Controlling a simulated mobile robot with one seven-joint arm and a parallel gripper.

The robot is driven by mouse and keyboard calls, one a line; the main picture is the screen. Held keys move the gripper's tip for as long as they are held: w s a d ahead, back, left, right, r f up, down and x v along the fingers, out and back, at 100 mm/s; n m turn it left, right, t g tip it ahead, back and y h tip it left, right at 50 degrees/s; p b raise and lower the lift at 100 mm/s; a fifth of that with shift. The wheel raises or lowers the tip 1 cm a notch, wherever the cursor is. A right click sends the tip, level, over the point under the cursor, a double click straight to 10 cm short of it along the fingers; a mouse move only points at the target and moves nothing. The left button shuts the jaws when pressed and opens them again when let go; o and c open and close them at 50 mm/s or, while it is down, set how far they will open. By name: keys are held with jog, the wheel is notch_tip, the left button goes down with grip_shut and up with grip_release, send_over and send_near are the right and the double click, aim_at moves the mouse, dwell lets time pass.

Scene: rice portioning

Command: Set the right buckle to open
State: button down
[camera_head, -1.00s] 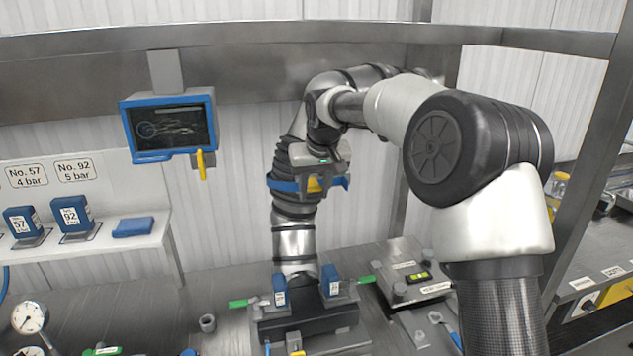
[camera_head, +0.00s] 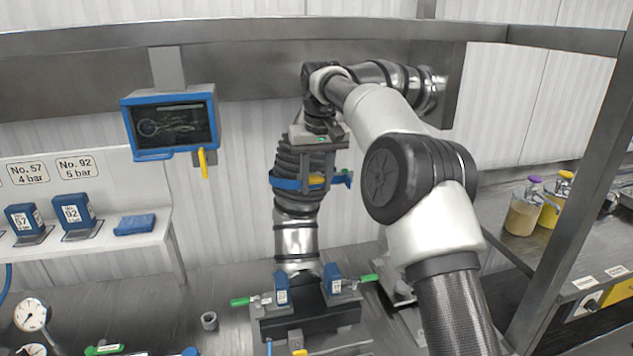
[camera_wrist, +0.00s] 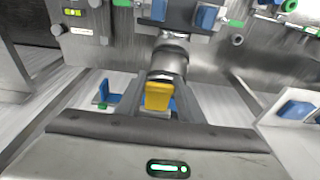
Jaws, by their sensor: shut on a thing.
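A yellow piece (camera_head: 318,180) sits at the blue band (camera_head: 287,184) around the black ribbed hose (camera_head: 290,162). My gripper (camera_head: 317,184) is shut on this yellow piece, which also shows between the fingers in the wrist view (camera_wrist: 158,96). A blue end piece (camera_head: 343,178) stands out to the right of the hose; in the wrist view it appears at the left (camera_wrist: 105,94). Below, a right green handle (camera_head: 369,278) and a left green handle (camera_head: 240,301) point outward from the black block (camera_head: 305,319). I cannot tell which part is the right buckle.
A screen (camera_head: 172,124) hangs at the upper left with a yellow lever under it. A white shelf (camera_head: 130,248) holds blue numbered blocks. A steel post (camera_head: 575,190) stands right, with jars (camera_head: 522,213) behind it. A gauge (camera_head: 31,315) is lower left.

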jog(key=c, duration=1.2)
grip_release()
notch_tip(320, 180, up, 7)
jog(key=s, duration=0.1)
jog(key=shift+s+d+r, duration=0.15)
